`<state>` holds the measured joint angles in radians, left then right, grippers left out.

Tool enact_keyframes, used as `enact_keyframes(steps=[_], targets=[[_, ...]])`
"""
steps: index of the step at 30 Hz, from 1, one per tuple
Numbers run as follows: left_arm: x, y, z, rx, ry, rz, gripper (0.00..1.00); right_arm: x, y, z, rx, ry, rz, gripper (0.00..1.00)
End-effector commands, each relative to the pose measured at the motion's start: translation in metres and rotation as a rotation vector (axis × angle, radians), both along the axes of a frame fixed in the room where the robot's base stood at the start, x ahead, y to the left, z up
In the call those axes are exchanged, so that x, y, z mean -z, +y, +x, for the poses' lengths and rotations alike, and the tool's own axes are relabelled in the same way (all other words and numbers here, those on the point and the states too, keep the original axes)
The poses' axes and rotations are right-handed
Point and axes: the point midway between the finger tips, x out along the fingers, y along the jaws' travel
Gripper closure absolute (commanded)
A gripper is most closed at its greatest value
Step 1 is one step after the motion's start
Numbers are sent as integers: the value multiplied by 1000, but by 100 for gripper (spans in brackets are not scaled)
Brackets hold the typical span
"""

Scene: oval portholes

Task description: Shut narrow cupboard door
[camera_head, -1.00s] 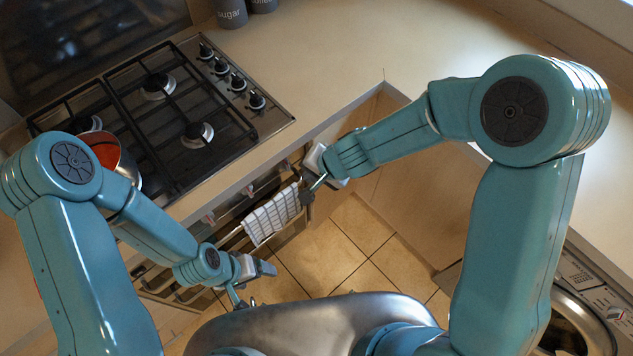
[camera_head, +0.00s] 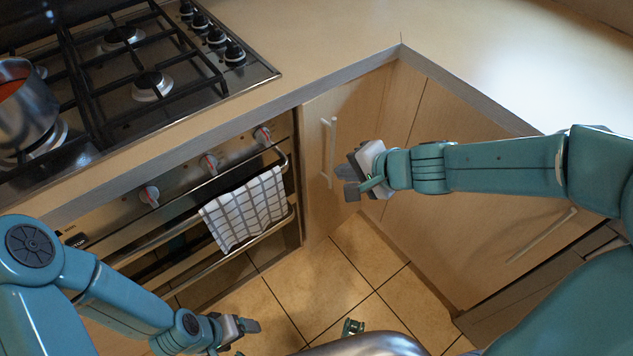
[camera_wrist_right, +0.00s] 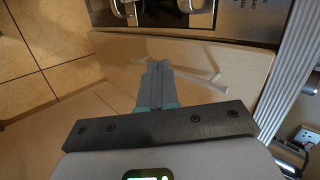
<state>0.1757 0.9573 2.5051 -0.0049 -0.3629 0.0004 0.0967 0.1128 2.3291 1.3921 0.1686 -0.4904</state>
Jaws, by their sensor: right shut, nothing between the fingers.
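The narrow cupboard door (camera_head: 312,125) is a pale wood panel between the oven and the worktop corner, with a white upright bar handle (camera_head: 333,150). It looks flush or nearly flush with the oven front; I cannot tell if a small gap is left. My right gripper (camera_head: 347,180) is shut and empty, just right of the handle and close to the door. In the right wrist view its shut fingers (camera_wrist_right: 156,80) point at the door panel (camera_wrist_right: 225,62), beside the handle (camera_wrist_right: 203,80). My left gripper (camera_head: 248,325) is low over the floor, away from the door; its jaw opening is unclear.
The oven, with a checked towel (camera_head: 245,210) on its rail, stands left of the door. A wider cupboard door (camera_head: 480,140) adjoins on the right. The worktop edge (camera_head: 340,80) overhangs above. A pot (camera_head: 25,105) sits on the hob. The tiled floor (camera_head: 320,275) below is clear.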

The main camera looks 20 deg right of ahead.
Motion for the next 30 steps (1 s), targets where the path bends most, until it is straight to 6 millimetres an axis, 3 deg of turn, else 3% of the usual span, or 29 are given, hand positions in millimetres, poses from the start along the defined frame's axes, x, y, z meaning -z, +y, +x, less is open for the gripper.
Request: enact_keyframes(steps=[1,3,10,14,26,27,30], targets=[[21,0,0,0,0,0,18,17,-8,0,20,-10,-2,100],[31,0,0,0,0,0,18,23,-16,0,39,-19,-4,100],[46,0,0,0,0,0,18,38,-26,2,65,-20,-5,100],[56,0,0,0,-1,0,18,51,-20,12,63,-18,-6,100],[99,0,0,0,0,0,18,108,7,68,58,-18,-5,100],[87,0,0,-1,0,0,18,98,10,75,57,-18,-6,100],[81,0,0,0,-1,0,18,98,16,87,59,-19,-7,100]])
